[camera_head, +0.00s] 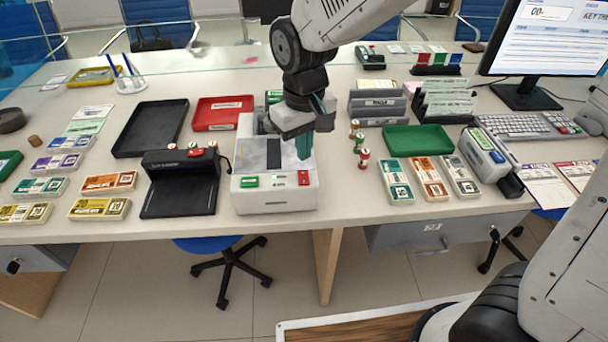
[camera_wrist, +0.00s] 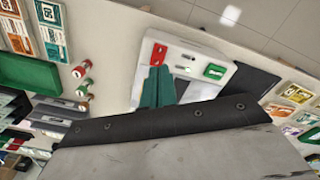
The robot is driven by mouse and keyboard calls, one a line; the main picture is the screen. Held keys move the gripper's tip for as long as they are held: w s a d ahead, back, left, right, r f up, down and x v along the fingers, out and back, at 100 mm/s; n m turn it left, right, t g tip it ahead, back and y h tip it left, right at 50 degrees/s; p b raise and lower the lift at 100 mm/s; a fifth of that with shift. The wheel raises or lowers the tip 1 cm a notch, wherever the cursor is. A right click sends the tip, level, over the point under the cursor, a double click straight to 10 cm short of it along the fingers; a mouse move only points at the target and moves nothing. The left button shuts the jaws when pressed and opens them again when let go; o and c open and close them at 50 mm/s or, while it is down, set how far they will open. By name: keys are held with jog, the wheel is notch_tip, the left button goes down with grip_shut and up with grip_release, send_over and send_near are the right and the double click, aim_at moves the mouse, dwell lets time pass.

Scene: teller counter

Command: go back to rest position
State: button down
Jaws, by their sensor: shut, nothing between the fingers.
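My gripper (camera_head: 304,146) hangs over the right side of a white counter machine (camera_head: 276,203) with green, white and red labels on its front. Its greenish fingers are together with nothing between them. In the wrist view the closed fingers (camera_wrist: 158,88) point at the machine (camera_wrist: 198,62), close to its red label. I cannot tell whether the fingertips touch its top. My arm reaches in from the upper right of the head view and hides part of the machine's back.
A red tray (camera_head: 222,113), grey file holders (camera_head: 377,106) and a monitor (camera_head: 530,90) stand farther back. Banded note bundles lie at both sides.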

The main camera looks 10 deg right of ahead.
dwell(0.4)
jog(key=s+d+r+m, duration=0.2)
jog(key=s+d+r, duration=0.3)
jog(key=s+d, duration=0.4)
jog(key=s+d+r+m+t, duration=0.1)
jog(key=s+d+r+m, duration=0.2)
jog(key=s+d+r, duration=0.3)
jog(key=s+d, duration=0.4)
jog(key=d, duration=0.1)
jog(key=shift+s+d+m, duration=0.25)
jog(key=shift+d+m, duration=0.05)
jog(key=shift+d, duration=0.1)
jog(key=shift+r, duration=0.1)
